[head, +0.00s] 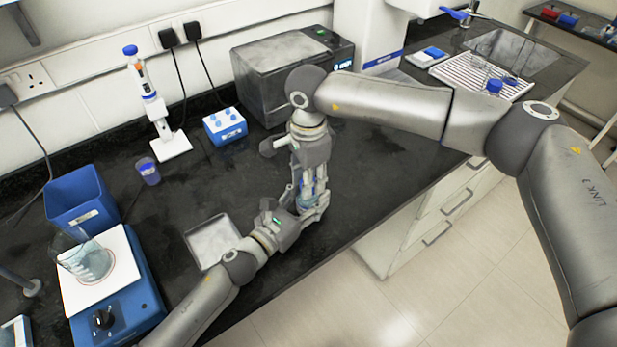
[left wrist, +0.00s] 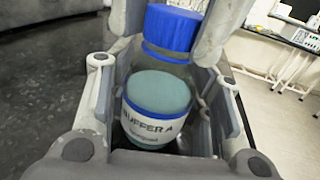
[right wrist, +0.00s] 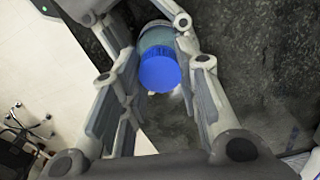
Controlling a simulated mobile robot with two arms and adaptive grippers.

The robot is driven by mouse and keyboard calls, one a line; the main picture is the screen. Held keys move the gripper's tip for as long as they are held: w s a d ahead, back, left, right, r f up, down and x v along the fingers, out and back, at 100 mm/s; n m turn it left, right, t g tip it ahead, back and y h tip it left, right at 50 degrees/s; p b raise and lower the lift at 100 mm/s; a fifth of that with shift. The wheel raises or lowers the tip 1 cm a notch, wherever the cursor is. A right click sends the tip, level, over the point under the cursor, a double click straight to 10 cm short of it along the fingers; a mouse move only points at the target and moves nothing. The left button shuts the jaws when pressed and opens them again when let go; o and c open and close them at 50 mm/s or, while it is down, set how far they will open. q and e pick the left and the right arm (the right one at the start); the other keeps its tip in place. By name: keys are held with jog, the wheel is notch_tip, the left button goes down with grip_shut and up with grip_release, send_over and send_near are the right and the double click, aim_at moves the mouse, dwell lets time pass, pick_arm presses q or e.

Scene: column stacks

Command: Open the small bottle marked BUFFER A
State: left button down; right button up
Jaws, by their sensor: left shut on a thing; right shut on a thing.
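The small bottle (left wrist: 155,110) stands upright between the fingers of my left gripper (head: 313,212), its label reading BUFFER A in the left wrist view. It holds a teal content. My left gripper is shut on its body. The blue cap (left wrist: 172,30) is at the top of the bottle, between the fingers of my right gripper (head: 307,182), which comes down from above and is shut on it. The right wrist view shows the cap (right wrist: 160,70) end-on, with the teal bottle (right wrist: 156,38) behind it. I cannot tell whether the cap is still seated or lifted off the neck.
A grey tray (head: 212,243) lies left of the grippers. A stirrer (head: 130,300) with a beaker, a blue bin (head: 80,197), a purple cup (head: 148,170), a pipette stand (head: 172,147) and a blue rack (head: 225,127) stand around. The bench's front edge is close to the grippers.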

jog(key=n, duration=0.3)
jog(key=shift+w, duration=0.1)
jog(key=n, duration=1.2)
jog(key=shift+r, duration=0.25)
jog(key=shift+r, duration=0.9)
jog(key=shift+r, duration=0.1)
jog(key=shift+r, duration=1.9)
pick_arm(q)
jog(key=c, duration=0.6)
grip_release()
jog(key=shift+c, duration=0.2)
